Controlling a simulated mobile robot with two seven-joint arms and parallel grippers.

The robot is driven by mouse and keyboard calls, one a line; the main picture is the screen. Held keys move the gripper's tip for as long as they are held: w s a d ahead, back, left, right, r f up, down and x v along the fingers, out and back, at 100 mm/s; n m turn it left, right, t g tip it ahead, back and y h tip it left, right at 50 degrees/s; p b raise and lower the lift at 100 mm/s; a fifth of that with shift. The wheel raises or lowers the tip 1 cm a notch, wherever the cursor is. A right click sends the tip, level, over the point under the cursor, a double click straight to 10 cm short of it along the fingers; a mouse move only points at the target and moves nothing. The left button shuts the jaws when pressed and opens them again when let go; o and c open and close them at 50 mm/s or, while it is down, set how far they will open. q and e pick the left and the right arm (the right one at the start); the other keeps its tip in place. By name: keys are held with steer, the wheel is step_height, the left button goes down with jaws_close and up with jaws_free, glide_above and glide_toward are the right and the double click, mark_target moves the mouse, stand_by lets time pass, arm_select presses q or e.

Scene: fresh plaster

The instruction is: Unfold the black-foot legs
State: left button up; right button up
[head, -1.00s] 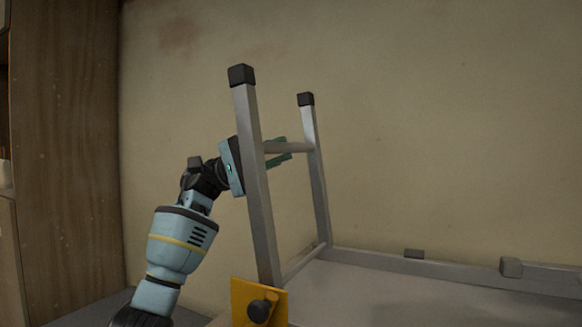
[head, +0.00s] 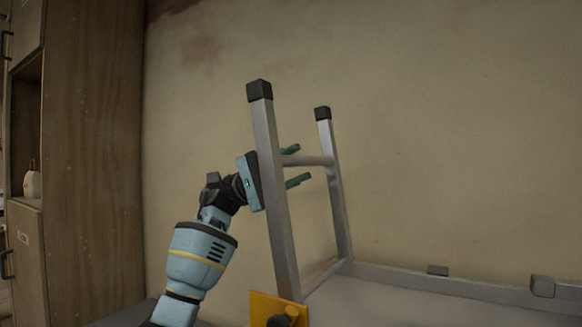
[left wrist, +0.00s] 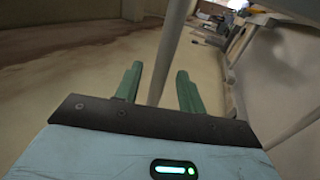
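The black-foot legs (head: 271,190) are two grey metal legs joined by crossbars. They stand up from the near left end of the grey table frame, leaning slightly, with a black foot (head: 260,90) on top of each. My left gripper (head: 294,165) is beside the near leg, its green fingers reaching past it. The fingers are apart, one above and one below the upper crossbar (head: 315,161). In the left wrist view a grey bar (left wrist: 168,50) passes between the open fingers (left wrist: 157,88), with gaps visible on both sides. My right gripper is not in view.
A yellow bracket with a black knob (head: 264,306) sits at the base of the near leg. The table frame (head: 440,286) extends right along the plaster wall (head: 430,130). A wooden cabinet (head: 95,160) stands at the left.

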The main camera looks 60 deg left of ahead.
arm_select(q)
steer(key=v, duration=0.7)
steer(key=shift+s+a, duration=0.2)
steer(key=shift+a, duration=0.15)
steer(key=shift+f, duration=0.15)
